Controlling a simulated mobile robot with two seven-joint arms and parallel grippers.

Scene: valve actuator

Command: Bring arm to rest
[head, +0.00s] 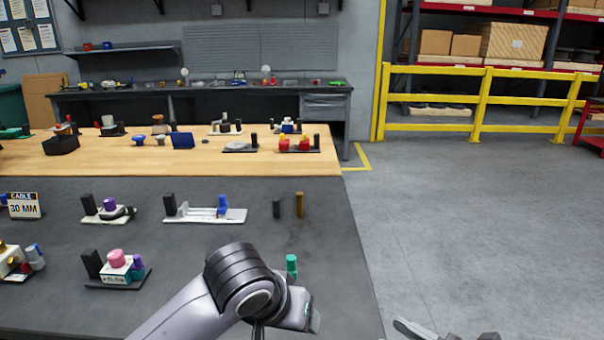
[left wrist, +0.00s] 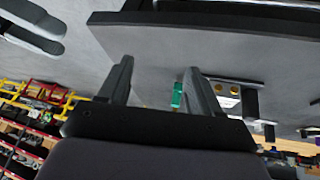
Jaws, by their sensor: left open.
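My left arm (head: 235,285) comes in from the bottom edge over the front of the dark table (head: 330,240). It bends at a dark ribbed joint, and its forward link ends near the bottom, right of centre. In the left wrist view my left gripper (left wrist: 159,64) has its two dark fingers spread, with nothing held between them. A green peg (head: 291,265) stands on the table just behind the arm in the head view. It also shows beside the right finger in the left wrist view (left wrist: 177,97), apart from the gripper.
A black peg (head: 276,208) and a brown peg (head: 299,205) stand farther back. Fixtures, including a white one with a blue part (head: 205,215) and one with a pink knob (head: 116,268), fill the left side. Open floor (head: 440,220) lies right of the table, before a yellow railing (head: 475,100).

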